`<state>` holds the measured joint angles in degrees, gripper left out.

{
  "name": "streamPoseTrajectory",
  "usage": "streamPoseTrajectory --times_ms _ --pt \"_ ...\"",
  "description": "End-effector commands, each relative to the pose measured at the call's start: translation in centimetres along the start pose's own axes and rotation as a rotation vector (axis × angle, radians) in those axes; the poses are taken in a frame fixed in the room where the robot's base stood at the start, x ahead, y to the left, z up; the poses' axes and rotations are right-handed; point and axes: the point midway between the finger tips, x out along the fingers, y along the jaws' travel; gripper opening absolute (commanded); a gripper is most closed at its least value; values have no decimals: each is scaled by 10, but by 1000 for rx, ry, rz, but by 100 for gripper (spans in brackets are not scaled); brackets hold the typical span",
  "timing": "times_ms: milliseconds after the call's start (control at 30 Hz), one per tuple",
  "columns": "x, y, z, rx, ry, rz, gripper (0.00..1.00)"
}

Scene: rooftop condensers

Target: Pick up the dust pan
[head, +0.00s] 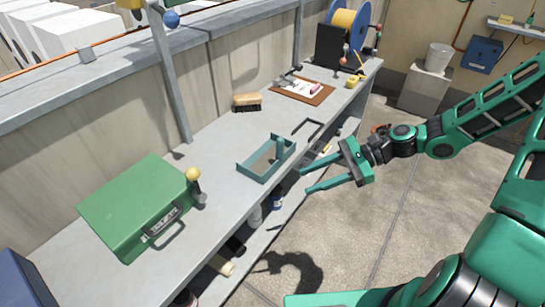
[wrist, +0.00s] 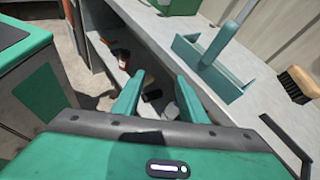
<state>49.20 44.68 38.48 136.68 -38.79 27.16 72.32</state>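The dust pan (head: 256,164) is a teal, shallow pan with an upright handle, lying on the grey bench top near its front edge. It also shows in the wrist view (wrist: 229,83), ahead and to the right of my fingers, with its handle rising toward the top. My gripper (head: 304,181) is green, open and empty. It is off the bench's front edge, to the right of the dust pan and apart from it. In the wrist view my two fingers (wrist: 157,92) are spread, with the lower shelf behind them.
A green case (head: 125,207) stands left of the pan with a yellow-knobbed object beside it. A brush (head: 247,102), a black angled tool (head: 308,128) and a clipboard (head: 304,90) lie farther back. Several items sit on the shelf below. Open floor lies right of the bench.

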Motion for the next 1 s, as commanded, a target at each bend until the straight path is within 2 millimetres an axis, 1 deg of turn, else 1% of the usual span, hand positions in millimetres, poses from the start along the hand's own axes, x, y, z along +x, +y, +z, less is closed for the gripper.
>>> streamPoseTrajectory --times_ms 33,100,200,300,400,467,567,700,800,1000 --pt "2 -11 10 35 -71 -38 39" --pt "1 -26 25 80 -158 -86 39" --pt "-5 -44 44 134 -268 -142 39" --pt "-13 -57 58 171 -348 -179 39" --pt "-18 -65 66 193 -395 -200 39" --pt "-18 -67 70 200 -410 -204 39" --pt "-9 -71 75 204 -417 -206 39" --pt "11 -76 83 203 -417 -204 39" --pt "22 -79 87 203 -414 -205 39" --pt "33 -83 90 202 -414 -206 39"
